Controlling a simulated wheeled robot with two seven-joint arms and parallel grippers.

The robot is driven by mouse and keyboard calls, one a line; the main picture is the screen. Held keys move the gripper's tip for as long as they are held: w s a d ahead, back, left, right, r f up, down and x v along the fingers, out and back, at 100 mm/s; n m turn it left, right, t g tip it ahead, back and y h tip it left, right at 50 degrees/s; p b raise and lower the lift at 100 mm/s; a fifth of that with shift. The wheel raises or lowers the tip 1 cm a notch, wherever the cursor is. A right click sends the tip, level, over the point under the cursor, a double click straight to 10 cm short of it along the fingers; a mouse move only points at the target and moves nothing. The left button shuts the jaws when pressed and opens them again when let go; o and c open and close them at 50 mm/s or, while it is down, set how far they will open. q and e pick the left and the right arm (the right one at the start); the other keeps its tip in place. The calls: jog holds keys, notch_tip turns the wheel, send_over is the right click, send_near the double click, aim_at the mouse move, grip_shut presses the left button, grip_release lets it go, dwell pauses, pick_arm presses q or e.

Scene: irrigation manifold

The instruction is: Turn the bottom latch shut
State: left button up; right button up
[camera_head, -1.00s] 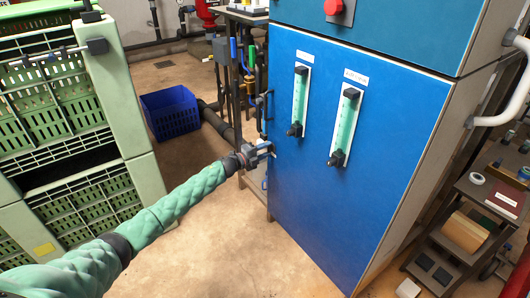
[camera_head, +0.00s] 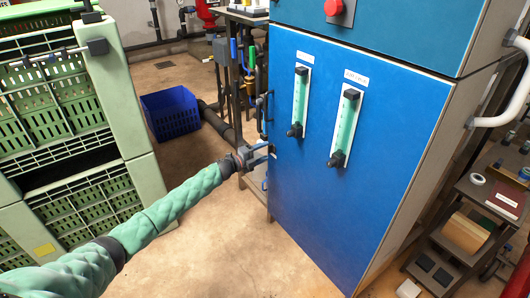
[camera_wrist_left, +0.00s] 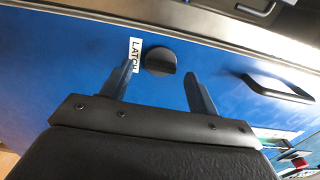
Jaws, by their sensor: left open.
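The latch (camera_wrist_left: 160,61) is a round, dark knob on the blue cabinet door, beside a white "LATCH" label (camera_wrist_left: 135,54). In the left wrist view it sits between and just beyond the two fingertips of my left gripper (camera_wrist_left: 160,76). The fingers are spread with a gap on each side of the knob, and nothing is held. In the head view my left gripper (camera_head: 258,153) is at the lower left edge of the blue door (camera_head: 340,200); the latch cannot be made out there. My right gripper is not in view.
A dark bar handle (camera_wrist_left: 278,90) is on the same blue face, right of the latch in the wrist view. Green crates (camera_head: 80,190) stand left of my arm. A blue bin (camera_head: 171,112) is on the floor behind. The floor before the cabinet is clear.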

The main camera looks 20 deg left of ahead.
pick_arm(q)
jog(key=v, duration=0.6)
jog(key=shift+s, duration=0.1)
